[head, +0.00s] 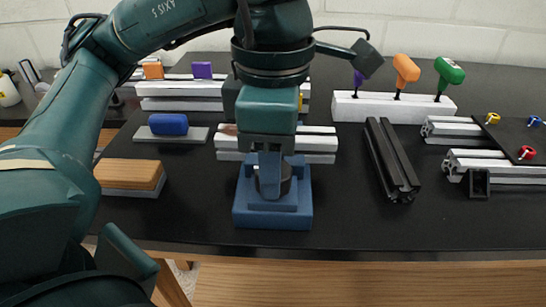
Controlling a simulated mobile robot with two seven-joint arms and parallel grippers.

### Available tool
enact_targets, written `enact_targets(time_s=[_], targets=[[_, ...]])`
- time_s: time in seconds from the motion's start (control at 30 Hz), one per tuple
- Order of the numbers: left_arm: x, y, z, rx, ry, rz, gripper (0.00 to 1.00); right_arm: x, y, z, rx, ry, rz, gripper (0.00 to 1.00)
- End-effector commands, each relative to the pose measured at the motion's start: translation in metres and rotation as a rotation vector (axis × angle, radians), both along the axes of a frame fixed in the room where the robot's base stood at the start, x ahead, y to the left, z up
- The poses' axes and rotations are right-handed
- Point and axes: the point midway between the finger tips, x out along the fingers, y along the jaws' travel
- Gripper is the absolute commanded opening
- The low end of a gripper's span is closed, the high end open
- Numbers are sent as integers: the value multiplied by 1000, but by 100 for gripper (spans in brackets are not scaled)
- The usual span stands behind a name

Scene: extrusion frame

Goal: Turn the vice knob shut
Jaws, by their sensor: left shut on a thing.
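A blue vice (272,216) stands near the front edge of the black table, left of the middle in the head view. Its dark round knob (285,187) shows partly at the front. My left gripper (270,186) reaches down from above onto the knob and is shut on it. The finger in front hides much of the knob and the vice's jaws. My right gripper is not in view.
The black table (300,236) has free room at its front edge. Silver extrusions (315,145) lie behind the vice. A black extrusion (392,160) lies to the right. A wooden-backed brush-like block (130,174) and a blue block (168,124) sit left. Coloured-handled drivers (405,70) stand in a white rack (380,106).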

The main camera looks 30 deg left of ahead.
Motion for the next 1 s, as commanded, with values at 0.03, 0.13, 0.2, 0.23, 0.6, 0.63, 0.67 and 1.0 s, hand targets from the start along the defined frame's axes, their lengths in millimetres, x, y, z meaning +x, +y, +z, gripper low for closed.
enact_targets(time_s=[0.03, 0.13, 0.2, 0.23, 0.6, 0.63, 0.67, 1.0], targets=[[0, 0, -1, -2, 1, -24, 16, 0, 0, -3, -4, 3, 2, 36], [0, -1, -1, -3, 1, -86, 16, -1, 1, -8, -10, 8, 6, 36], [0, -1, -2, -2, 2, -140, 16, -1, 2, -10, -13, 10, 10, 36], [0, -1, -2, -3, 1, -165, 16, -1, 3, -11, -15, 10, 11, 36], [0, 0, 1, -3, 0, -511, 16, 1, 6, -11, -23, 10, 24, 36], [0, 0, 1, -3, 0, -540, 16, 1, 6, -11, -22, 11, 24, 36], [0, 0, 1, -3, 0, -568, 16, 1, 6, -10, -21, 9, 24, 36], [0, -1, 1, -3, -1, -890, 16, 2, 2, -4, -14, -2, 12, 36]])
